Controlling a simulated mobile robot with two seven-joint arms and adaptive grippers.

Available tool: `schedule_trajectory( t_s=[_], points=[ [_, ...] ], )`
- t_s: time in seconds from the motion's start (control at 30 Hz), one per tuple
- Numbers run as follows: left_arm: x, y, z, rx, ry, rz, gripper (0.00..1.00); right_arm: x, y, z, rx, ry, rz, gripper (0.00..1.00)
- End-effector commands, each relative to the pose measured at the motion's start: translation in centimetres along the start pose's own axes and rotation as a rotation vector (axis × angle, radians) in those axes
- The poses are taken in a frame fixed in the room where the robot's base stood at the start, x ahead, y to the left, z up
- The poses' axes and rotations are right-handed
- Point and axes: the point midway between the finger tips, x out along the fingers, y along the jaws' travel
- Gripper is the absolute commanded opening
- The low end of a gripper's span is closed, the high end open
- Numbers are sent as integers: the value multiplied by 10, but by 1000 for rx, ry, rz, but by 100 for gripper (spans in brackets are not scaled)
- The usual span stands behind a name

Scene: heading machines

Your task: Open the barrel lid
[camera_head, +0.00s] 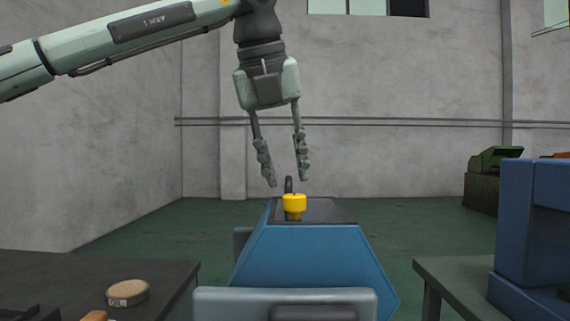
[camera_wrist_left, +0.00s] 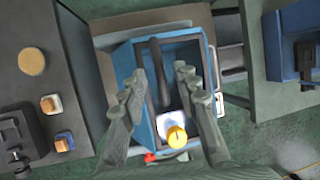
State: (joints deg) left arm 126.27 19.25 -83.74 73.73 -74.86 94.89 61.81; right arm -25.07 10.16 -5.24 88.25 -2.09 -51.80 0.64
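My left gripper (camera_head: 287,182) is open and empty, pointing down above the dark top of a blue machine (camera_head: 305,258). The yellow knob (camera_wrist_left: 177,137) is near the finger bases. No clear barrel shows; I cannot tell which part is its lid. My right gripper is not in view.
A dark table (camera_head: 60,275) at left holds a round tan disc marked OIL (camera_head: 127,292) and small blocks (camera_wrist_left: 50,103). A grey table (camera_head: 470,285) with a blue machine (camera_head: 530,235) stands at right. A green machine (camera_head: 493,160) is at back right.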

Motion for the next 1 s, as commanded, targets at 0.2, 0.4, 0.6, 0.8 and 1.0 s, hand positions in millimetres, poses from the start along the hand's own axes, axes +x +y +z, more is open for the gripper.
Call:
schedule_trajectory(
  t_s=[0.2,0.4,0.6,0.8,1.0],
  points=[
    [0,0,0,0,0,0,20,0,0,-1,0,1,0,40],
    [0,0,0,0,0,0,0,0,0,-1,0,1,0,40],
    [0,0,0,0,0,0,0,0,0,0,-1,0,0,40],
    [0,0,0,0,0,0,0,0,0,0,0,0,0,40],
    [1,-1,10,-2,0,-1,0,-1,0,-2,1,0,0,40]
  ],
)
